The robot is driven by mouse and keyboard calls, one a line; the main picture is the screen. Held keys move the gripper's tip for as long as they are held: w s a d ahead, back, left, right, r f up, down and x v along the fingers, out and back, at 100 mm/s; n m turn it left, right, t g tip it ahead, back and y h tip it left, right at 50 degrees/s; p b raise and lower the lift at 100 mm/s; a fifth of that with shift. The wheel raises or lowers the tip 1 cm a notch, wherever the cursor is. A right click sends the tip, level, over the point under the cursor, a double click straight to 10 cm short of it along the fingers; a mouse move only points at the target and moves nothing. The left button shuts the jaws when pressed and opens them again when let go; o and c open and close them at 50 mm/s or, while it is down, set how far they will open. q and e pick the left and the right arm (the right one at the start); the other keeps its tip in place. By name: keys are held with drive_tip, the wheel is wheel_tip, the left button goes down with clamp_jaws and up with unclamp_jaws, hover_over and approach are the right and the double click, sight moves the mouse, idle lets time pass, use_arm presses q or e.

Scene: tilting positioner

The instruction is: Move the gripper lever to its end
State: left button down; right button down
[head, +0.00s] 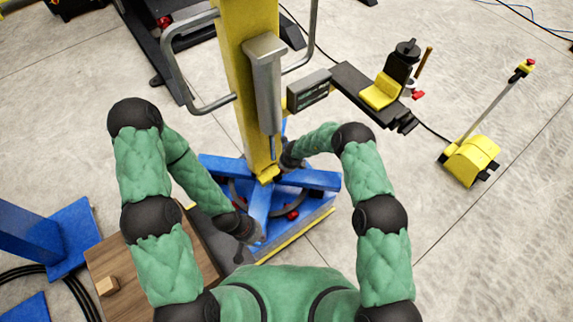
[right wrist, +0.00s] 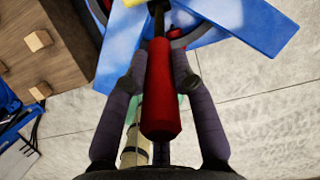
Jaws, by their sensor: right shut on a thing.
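The lever has a red grip (right wrist: 161,88) on a dark rod and shows in the right wrist view, pointing toward the camera. My right gripper (right wrist: 160,72) has a finger on each side of the red grip and is shut on it. In the head view my right gripper (head: 288,160) is beside the lower end of the yellow column, and the lever itself is hidden there. My left gripper (head: 248,240) is lower, by the near left edge of the blue turntable base (head: 318,208). Its fingers are too small to judge.
The yellow column (head: 240,110) with grey handles (head: 178,75) rises in front of me. A wooden cabinet (head: 115,265) stands at lower left. A black arm with a yellow seat-like fixture (head: 380,92) reaches right. A yellow foot pedal (head: 468,160) stands on clear floor.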

idle(0.5)
drive_tip(key=c, duration=1)
unclamp_jaws()
drive_tip(key=shift+w, duration=0.1)
drive_tip(key=shift+r, duration=0.1)
drive_tip(key=v, duration=1.2)
drive_tip(key=shift+a, duration=0.1)
